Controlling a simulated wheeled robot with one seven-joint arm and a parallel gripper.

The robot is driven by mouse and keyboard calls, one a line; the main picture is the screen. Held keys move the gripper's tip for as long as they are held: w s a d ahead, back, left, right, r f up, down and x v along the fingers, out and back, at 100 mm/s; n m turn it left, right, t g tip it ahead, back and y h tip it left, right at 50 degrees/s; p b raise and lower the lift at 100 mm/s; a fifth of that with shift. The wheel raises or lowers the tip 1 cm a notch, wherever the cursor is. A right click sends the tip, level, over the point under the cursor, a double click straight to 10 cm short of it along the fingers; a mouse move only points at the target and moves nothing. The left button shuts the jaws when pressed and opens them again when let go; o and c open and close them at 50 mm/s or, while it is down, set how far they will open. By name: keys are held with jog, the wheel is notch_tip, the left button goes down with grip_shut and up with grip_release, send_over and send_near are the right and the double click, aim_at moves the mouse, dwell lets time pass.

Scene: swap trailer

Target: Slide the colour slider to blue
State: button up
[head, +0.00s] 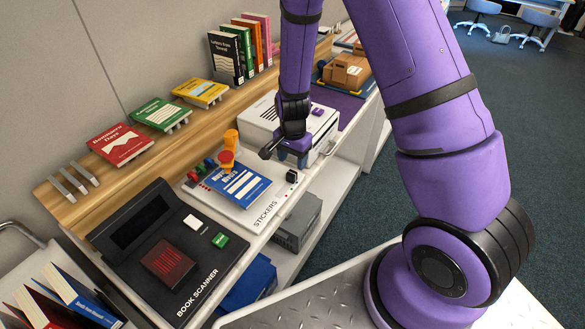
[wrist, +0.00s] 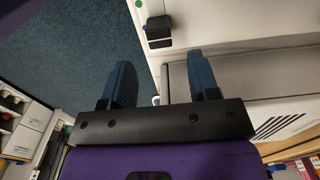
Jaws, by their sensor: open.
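The colour slider is a small black knob (head: 291,177) at the right edge of the white sticker station (head: 262,217). It also shows at the top of the wrist view as a black block (wrist: 158,32), with a green dot (wrist: 138,3) beside its track. The slider's other colour marks are too small to make out or out of view. My gripper (head: 296,161) is just behind the slider in the head view, above the station's far end. In the wrist view my gripper (wrist: 163,83) has its two blue fingers spread apart and nothing between them. The knob lies beyond the fingertips.
A blue book (head: 237,188) lies on the station beside an orange stamp-like device (head: 228,148). A white printer-like box (head: 262,118) stands close behind my gripper. A black book scanner (head: 160,250) is at the front left. Open floor (head: 385,190) lies to the right.

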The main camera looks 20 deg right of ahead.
jog(key=shift+r, duration=2.35)
notch_tip(320, 180, up, 12)
jog(key=n+t, duration=0.1)
jog(key=n, duration=0.2)
send_over(292, 172)
jog(key=s, duration=0.2)
jog(key=s+d+r+n+t+y, duration=0.15)
jog(key=s+r, duration=0.35)
jog(key=r, duration=0.5)
jog(key=s+d+r+n+t, duration=0.1)
jog(key=s+r+n, duration=0.2)
jog(key=s+r, duration=0.3)
jog(key=s+d+r+n+t+h, duration=0.1)
jog(key=s+r+n, duration=0.2)
jog(key=s, duration=0.9)
notch_tip(292, 172, up, 3)
jog(key=shift+d+n+t, duration=0.35)
jog(key=shift+d, duration=0.05)
jog(key=shift+h, duration=0.25)
